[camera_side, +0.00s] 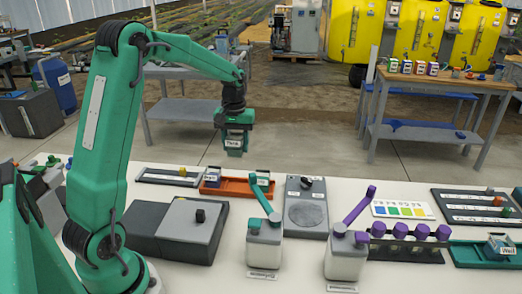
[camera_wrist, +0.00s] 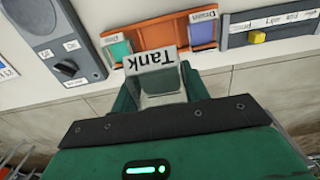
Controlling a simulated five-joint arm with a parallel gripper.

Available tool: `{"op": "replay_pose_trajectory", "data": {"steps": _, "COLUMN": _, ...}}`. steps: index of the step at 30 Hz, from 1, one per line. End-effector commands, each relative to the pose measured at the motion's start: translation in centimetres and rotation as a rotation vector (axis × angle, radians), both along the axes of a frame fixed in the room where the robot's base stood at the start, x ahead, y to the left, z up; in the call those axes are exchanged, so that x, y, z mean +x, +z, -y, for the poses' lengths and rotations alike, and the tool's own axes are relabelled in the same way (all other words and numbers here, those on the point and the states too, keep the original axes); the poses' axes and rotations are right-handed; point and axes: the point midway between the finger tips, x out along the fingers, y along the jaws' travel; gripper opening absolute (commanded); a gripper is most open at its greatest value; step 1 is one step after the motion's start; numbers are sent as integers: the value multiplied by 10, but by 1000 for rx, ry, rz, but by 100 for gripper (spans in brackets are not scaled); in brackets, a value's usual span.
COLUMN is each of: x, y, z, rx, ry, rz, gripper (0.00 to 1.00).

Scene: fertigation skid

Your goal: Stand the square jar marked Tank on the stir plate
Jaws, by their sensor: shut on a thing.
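The square jar marked Tank (camera_side: 234,143) is held in my gripper (camera_side: 236,130), high above the back edge of the bench. My gripper is shut on it, and its label shows in both views. In the wrist view the jar (camera_wrist: 162,80) sits between the green jaws (camera_wrist: 158,98), with its lettering upside down. The stir plate (camera_side: 306,208) is a grey slab on the bench with a round dark disc and a black knob. The disc is bare.
An orange tray (camera_side: 223,186) with small jars lies left of the stir plate. Two white bottles, one with a teal-topped lever (camera_side: 264,243) and one with a purple lever (camera_side: 345,258), stand in front. A grey box (camera_side: 190,228) lies at left, a purple-capped rack (camera_side: 405,247) at right.

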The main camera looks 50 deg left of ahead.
Motion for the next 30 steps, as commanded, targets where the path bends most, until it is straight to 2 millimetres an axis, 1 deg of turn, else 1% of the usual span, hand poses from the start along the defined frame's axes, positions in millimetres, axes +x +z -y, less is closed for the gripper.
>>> {"op": "replay_pose_trajectory", "data": {"steps": 1, "x": 0, "y": 4, "z": 0, "rx": 1, "ry": 0, "rz": 2, "gripper": 20}}
{"op": "replay_pose_trajectory", "data": {"steps": 6, "x": 0, "y": 9, "z": 0, "rx": 1, "ry": 0, "rz": 1, "gripper": 20}}
{"op": "replay_pose_trajectory", "data": {"steps": 16, "x": 0, "y": 9, "z": 1, "rx": 0, "ry": 0, "rz": 0, "gripper": 20}}
{"op": "replay_pose_trajectory", "data": {"steps": 20, "x": 4, "y": 9, "z": 7, "rx": 0, "ry": -2, "rz": 0, "gripper": 20}}
{"op": "replay_pose_trajectory", "data": {"steps": 23, "x": 10, "y": 9, "z": 16, "rx": 0, "ry": -4, "rz": 0, "gripper": 20}}
{"op": "replay_pose_trajectory", "data": {"steps": 26, "x": 18, "y": 9, "z": 33, "rx": 0, "ry": -6, "rz": 0, "gripper": 20}}
{"op": "replay_pose_trajectory", "data": {"steps": 29, "x": 29, "y": 9, "z": 55, "rx": -1, "ry": -7, "rz": -1, "gripper": 20}}
{"op": "replay_pose_trajectory", "data": {"steps": 30, "x": 34, "y": 9, "z": 65, "rx": -1, "ry": -8, "rz": -1, "gripper": 20}}
